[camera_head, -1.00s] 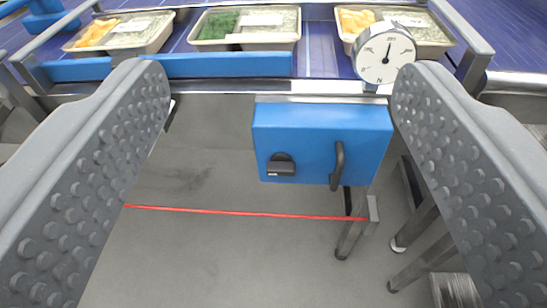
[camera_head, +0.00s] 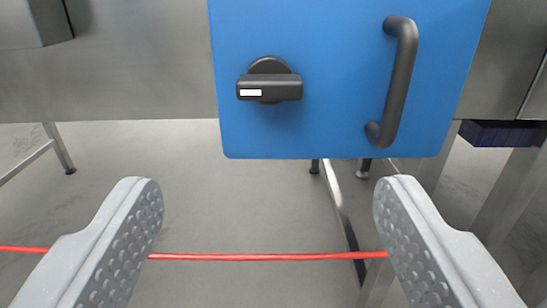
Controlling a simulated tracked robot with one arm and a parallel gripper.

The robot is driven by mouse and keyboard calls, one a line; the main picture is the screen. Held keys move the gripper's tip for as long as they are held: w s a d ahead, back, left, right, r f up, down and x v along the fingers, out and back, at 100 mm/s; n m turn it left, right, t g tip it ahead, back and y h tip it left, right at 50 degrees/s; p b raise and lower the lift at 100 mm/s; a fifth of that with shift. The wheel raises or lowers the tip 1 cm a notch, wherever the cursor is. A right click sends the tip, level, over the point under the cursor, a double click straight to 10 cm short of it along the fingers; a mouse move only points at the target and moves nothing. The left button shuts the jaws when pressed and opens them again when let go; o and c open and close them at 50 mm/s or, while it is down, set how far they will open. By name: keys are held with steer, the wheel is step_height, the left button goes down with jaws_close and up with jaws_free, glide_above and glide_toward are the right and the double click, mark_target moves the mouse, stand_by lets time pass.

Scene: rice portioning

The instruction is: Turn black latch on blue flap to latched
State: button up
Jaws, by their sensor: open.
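The blue flap (camera_head: 330,110) hangs on the grey metal side of the line, in the upper middle of the view. The black latch (camera_head: 269,81) sits on the flap's left half. Its knob lies horizontal, with a small white mark at its left end. A black bar handle (camera_head: 398,80) stands on the flap's right half. My gripper (camera_head: 265,205) is open and empty. Its two fingers are wide apart, and their tips appear below the flap's lower edge in the picture, apart from the latch.
A red line (camera_head: 265,256) crosses low in the picture between and beyond my fingers. Metal legs (camera_head: 340,200) stand below the flap. A grey metal panel (camera_head: 130,75) lies left of the flap.

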mark_target(270, 95)
steer(key=shift+w+f+b, duration=0.2)
steer(key=shift+w+b, duration=1.5)
steer(key=shift+w, duration=5.15)
steer(key=c, duration=1)
